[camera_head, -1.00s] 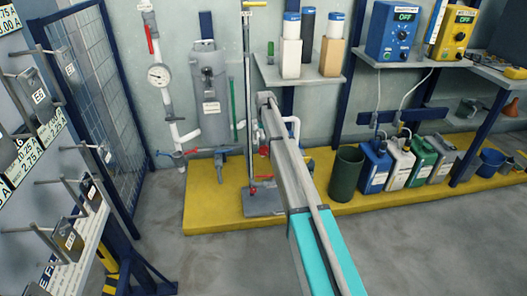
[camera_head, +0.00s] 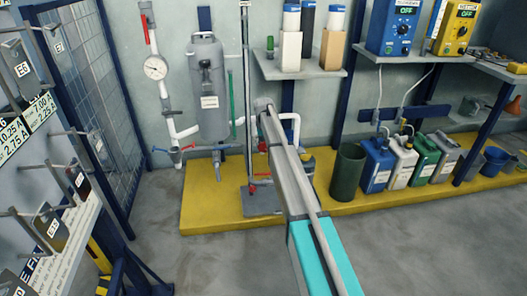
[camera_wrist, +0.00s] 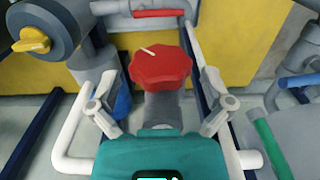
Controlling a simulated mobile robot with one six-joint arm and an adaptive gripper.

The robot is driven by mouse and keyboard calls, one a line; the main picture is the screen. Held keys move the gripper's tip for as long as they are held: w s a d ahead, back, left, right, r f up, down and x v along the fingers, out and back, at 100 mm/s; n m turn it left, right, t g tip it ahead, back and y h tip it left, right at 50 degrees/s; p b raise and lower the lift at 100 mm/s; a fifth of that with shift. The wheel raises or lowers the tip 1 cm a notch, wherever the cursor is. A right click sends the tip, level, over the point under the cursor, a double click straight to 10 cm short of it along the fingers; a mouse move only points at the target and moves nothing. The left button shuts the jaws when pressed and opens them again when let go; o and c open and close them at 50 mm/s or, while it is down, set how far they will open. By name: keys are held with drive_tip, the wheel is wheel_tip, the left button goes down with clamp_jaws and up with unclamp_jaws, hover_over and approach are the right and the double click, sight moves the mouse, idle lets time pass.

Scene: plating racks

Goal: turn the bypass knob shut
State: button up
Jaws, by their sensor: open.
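A red lobed knob (camera_wrist: 160,67) with a white pointer line shows in the wrist view, on a grey stem. The line points to the upper left. I cannot tell which knob the task calls the bypass. My gripper (camera_wrist: 163,100) is open and empty. Its two fingers stand to the left and right, just on the near side of the knob, with the knob between and beyond them. I see no contact. In the head view my arm reaches to the pipework over the yellow plinth (camera_head: 205,205), and its end hides the knob.
In the wrist view, a yellow knob (camera_wrist: 32,41) on a grey body is at upper left, a red lever (camera_wrist: 158,13) lies beyond, and white pipes (camera_wrist: 72,130) flank the gripper. In the head view, a grey tank (camera_head: 208,88) and gauge (camera_head: 155,68) are left, jugs (camera_head: 376,166) right.

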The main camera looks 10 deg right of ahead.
drive_tip(key=shift+f+b, duration=0.55)
drive_tip(key=shift+f, duration=0.3)
drive_tip(key=c, duration=0.9)
